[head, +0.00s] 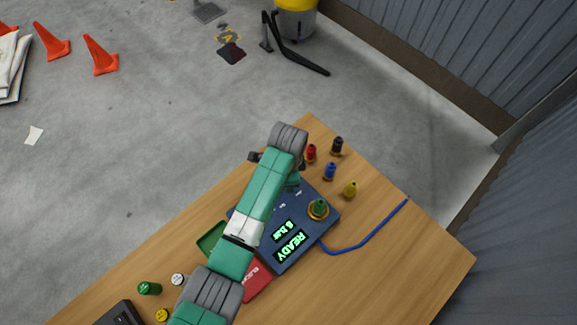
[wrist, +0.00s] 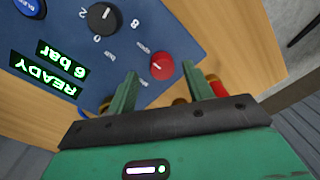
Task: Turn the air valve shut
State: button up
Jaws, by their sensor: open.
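A blue control panel (head: 320,232) lies on the wooden bench, with a lit display (head: 290,240) reading READY and 6 bar. In the wrist view, a red round knob (wrist: 162,66) with a white pointer mark sits near the panel's edge, with small lettering beside it, one word seemingly "open". A black numbered knob (wrist: 103,17) marked BAR is farther left. My gripper (wrist: 159,72) is open, one green finger on each side of the red knob's near side; I cannot tell whether they touch it. In the head view my arm hides the red knob.
Red (head: 311,153), black (head: 337,146), blue (head: 330,171) and yellow (head: 350,189) fittings stand beside the panel. A blue hose (head: 365,241) runs right. The bench's right corner (head: 400,275) is clear.

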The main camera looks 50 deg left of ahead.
notch_tip(320, 180, down, 2)
jog(key=shift+w+f, duration=0.1)
jog(key=c, duration=1)
jog(key=shift+o, duration=0.2)
